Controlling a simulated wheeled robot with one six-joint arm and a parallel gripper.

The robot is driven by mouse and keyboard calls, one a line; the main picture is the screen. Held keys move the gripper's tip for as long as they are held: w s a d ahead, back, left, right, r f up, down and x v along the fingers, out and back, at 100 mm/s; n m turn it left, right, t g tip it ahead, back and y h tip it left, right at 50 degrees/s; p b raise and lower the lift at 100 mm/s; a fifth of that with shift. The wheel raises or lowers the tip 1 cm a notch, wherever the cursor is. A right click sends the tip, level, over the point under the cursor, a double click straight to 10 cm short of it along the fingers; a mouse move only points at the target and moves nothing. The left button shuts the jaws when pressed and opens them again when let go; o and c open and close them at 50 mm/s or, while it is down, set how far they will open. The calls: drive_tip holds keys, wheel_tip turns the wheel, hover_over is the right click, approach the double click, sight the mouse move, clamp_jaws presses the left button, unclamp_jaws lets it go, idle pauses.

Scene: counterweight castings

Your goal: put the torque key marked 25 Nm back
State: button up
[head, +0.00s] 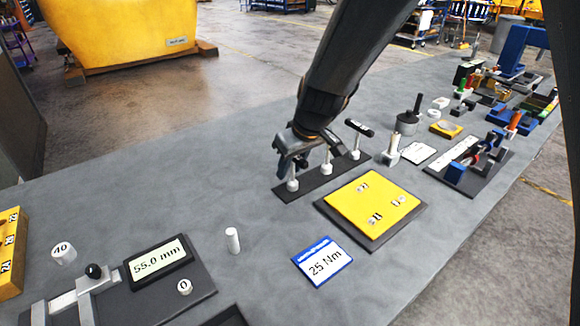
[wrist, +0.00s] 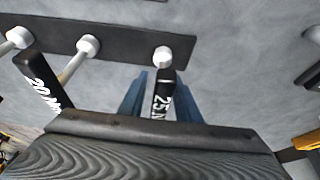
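The 25 Nm torque key, with a black handle (wrist: 163,95) and a pale lower end (wrist: 162,57), stands at the end of the dark rack (head: 310,183). In the head view its white stem (head: 292,184) shows beneath my gripper (head: 301,160), which hides the handle. In the wrist view my gripper's blue fingers (wrist: 160,90) stand on either side of the handle. A grey gap shows on the left, so they look open. I cannot tell whether the stem is fully seated. The 20 Nm key (wrist: 42,85) stands beside it. Another black-handled key (head: 360,128) stands at the rack's far end.
A blue-edged 25 Nm card (head: 323,262) lies in front of the rack. A yellow plate (head: 372,208) on a dark base is to the right. A white peg (head: 232,240) and a 55.0 mm gauge (head: 158,262) are left. Grey table is clear behind the peg.

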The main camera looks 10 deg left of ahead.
sight(302, 160)
idle(0.3)
drive_tip(key=shift+r, duration=0.25)
drive_tip(key=b+v, duration=0.1)
drive_tip(key=v, duration=1.1)
